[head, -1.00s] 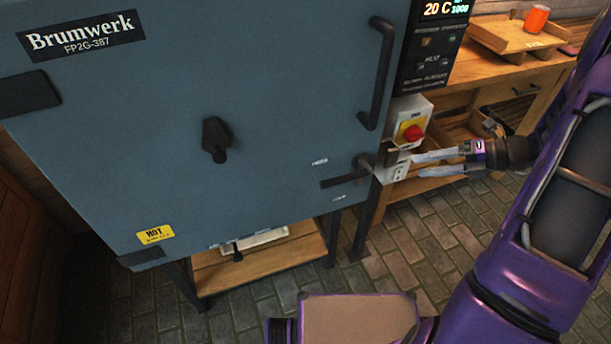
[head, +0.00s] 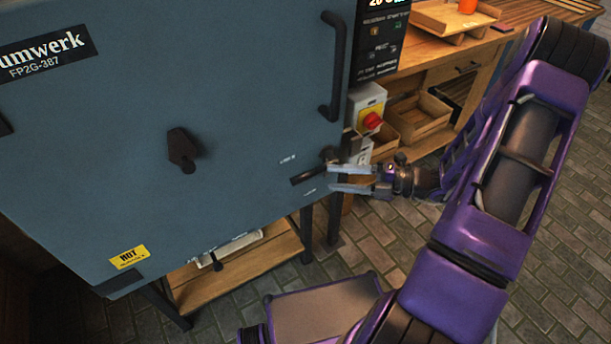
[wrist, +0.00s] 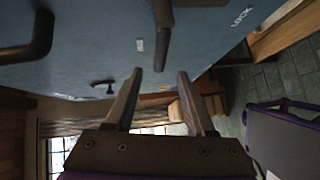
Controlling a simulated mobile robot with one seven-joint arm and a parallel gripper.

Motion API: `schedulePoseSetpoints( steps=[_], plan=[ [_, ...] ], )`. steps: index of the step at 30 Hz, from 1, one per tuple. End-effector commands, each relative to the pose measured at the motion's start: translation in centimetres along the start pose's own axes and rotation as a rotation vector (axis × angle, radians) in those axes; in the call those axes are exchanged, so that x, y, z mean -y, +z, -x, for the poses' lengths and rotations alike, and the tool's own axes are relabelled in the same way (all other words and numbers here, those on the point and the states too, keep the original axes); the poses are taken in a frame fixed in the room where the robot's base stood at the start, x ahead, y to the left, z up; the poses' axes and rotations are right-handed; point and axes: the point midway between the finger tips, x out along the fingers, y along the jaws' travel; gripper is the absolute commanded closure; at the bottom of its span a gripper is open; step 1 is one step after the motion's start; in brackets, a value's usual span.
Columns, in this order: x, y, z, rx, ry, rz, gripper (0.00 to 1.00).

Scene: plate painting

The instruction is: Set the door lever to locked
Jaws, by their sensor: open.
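The door lever (head: 307,175) is a dark bar low on the right edge of the grey-blue oven door (head: 240,90). In the head view it points left and slightly down, between two small white labels. My gripper (head: 332,178) is open at the lever's right, close to its pivot end. In the wrist view the lever (wrist: 162,45) reaches down toward the gap between the fingertips of my gripper (wrist: 160,73). I cannot tell whether they touch. A "LOCK" label (wrist: 241,17) shows at upper right there.
A red knob (head: 371,121) on a pale box sits just above my gripper. A curved black handle (head: 338,65) rises higher on the door, and a black knob (head: 183,150) is at its middle. A wooden bench with trays (head: 420,115) stands behind at right.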

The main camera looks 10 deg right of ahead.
Motion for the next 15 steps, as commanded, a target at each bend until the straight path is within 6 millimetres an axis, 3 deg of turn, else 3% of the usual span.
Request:
schedulePoseSetpoints(
  steps=[6, 15],
  plan=[
    [0.1, 0.0, -4.7, -0.003, 0.000, -0.001, 0.45],
    [0.0, 0.0, -8.0, 0.000, 0.000, 0.000, 0.45]
  ],
)
